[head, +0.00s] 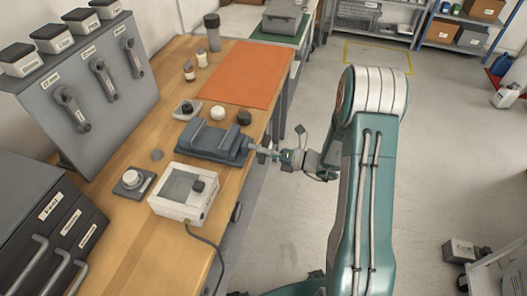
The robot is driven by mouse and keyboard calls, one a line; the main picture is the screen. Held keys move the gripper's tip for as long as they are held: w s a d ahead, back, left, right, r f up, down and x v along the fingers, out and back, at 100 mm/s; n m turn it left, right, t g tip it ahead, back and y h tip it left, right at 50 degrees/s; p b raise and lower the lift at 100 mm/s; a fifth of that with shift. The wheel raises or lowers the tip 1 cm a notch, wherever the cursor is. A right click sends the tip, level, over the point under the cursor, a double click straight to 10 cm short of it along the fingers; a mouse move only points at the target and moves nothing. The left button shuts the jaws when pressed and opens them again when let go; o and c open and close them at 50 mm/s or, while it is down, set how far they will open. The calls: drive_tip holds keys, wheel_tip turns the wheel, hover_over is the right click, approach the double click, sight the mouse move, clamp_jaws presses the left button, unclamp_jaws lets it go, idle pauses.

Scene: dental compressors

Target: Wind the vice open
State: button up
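The vice (213,141) is blue-grey and sits on the wooden workbench (140,230) near its right edge. Its screw end and handle point right, past the bench edge. My gripper (277,155) is at this handle end, level with the screw. It looks to be touching or very near the handle, but the contact is too small to make out. The fingers are too small to tell whether they are open or shut. The gap between the vice jaws cannot be judged clearly from here.
A white box with a screen (184,193) stands in front of the vice, its cable hanging over the bench edge. Small round parts (218,113) lie behind the vice, beside an orange mat (247,74). A grey panel with levers (92,84) stands left. The floor right is mostly clear.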

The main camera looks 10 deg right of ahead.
clamp_jaws()
drive_tip(key=shift+f+n, duration=0.1)
drive_tip(key=shift+n, duration=0.3)
